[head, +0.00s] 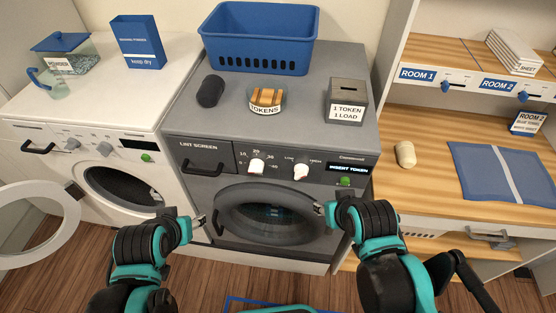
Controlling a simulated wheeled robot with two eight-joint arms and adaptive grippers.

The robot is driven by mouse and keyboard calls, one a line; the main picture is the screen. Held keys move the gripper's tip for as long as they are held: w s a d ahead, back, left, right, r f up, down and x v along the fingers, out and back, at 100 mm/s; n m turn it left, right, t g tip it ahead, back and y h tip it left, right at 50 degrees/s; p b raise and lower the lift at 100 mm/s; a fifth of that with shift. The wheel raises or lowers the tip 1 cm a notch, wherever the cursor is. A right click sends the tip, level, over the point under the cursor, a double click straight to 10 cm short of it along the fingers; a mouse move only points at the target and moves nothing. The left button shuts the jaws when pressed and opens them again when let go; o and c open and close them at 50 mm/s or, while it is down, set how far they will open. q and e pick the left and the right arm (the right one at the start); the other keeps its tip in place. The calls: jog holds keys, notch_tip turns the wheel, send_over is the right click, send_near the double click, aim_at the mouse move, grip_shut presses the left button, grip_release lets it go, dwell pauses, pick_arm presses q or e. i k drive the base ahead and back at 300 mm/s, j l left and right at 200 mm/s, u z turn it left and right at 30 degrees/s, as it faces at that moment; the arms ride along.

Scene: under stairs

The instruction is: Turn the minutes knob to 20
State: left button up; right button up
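The minutes knob (257,166) is a white dial with a red mark on the grey dryer's front panel (225,157). Numbers 10, 20, 30 and 40 are printed around it. Its exact pointer direction is too small to read surely. A second white knob (301,172), with "Low" printed beside it, sits to its right. My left gripper (200,221) is in front of the dryer, left of the round door and below the knobs. My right gripper (319,208) is at the door's right side. Both are apart from the knobs, and their finger openings are too small to judge.
The dryer's round door (268,213) is shut. A display (348,168) reads "INSERT TOKEN" above a green button (345,181). The dryer top holds a tokens bowl (266,100), a token box (346,101), a dark roll (210,91) and a blue basket (259,38). An open washer door (38,225) is at left.

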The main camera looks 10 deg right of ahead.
aim_at(256, 166)
jog(key=k+j+z, duration=0.25)
jog(key=k+j, duration=0.2)
jog(key=k+j+z, duration=0.25)
jog(key=k+j, duration=0.1)
jog(key=k, duration=0.1)
